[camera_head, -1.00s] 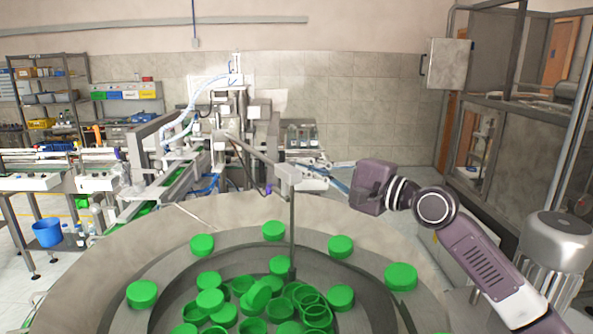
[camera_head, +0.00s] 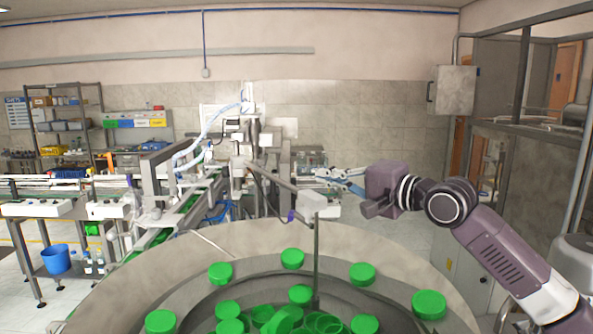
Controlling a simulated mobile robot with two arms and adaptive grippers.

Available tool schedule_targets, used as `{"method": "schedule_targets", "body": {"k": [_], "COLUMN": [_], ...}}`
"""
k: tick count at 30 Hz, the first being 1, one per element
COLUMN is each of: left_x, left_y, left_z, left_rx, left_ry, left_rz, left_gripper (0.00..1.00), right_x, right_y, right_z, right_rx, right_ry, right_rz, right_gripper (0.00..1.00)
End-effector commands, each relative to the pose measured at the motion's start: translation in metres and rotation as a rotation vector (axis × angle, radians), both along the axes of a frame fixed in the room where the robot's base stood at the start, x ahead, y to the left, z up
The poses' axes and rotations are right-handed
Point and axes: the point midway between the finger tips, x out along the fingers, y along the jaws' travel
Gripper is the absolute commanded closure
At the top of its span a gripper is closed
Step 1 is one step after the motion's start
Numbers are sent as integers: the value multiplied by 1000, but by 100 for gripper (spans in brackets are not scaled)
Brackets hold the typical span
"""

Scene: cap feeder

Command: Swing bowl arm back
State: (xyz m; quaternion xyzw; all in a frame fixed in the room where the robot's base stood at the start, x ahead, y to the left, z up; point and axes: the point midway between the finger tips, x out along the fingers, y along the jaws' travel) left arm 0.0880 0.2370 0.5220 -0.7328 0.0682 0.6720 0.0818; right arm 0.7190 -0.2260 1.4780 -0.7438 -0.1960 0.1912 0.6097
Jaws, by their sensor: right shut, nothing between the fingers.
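My right gripper (camera_head: 368,210) comes in from the right, above the bowl's far rim. My left gripper is out of view.
Several green caps (camera_head: 292,258) lie in the bowl and on its ledge. Behind it stand the capping machine and conveyor (camera_head: 180,220). A blue bucket (camera_head: 56,259) is at the left. A grey wall box (camera_head: 455,90) and a framed enclosure stand at the right.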

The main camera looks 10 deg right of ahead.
Motion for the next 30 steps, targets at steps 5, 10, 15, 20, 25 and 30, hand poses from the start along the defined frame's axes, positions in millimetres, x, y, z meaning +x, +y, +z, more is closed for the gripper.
{"method": "schedule_targets", "body": {"k": [5,10,15,20,25,30], "left_x": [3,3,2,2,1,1], "left_y": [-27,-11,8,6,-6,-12], "left_z": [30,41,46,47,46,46], "left_rx": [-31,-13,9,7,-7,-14], "left_ry": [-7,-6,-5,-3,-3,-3], "left_rz": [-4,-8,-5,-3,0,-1], "left_gripper": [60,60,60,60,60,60], "right_x": [33,27,23,22,22,21], "right_y": [23,45,56,60,60,62], "right_z": [6,-2,-7,-9,-9,-9], "right_rx": [3,0,0,1,2,2], "right_ry": [1,-1,1,0,-1,0], "right_rz": [4,6,3,2,2,4], "right_gripper": [100,100,100,100,100,100]}}
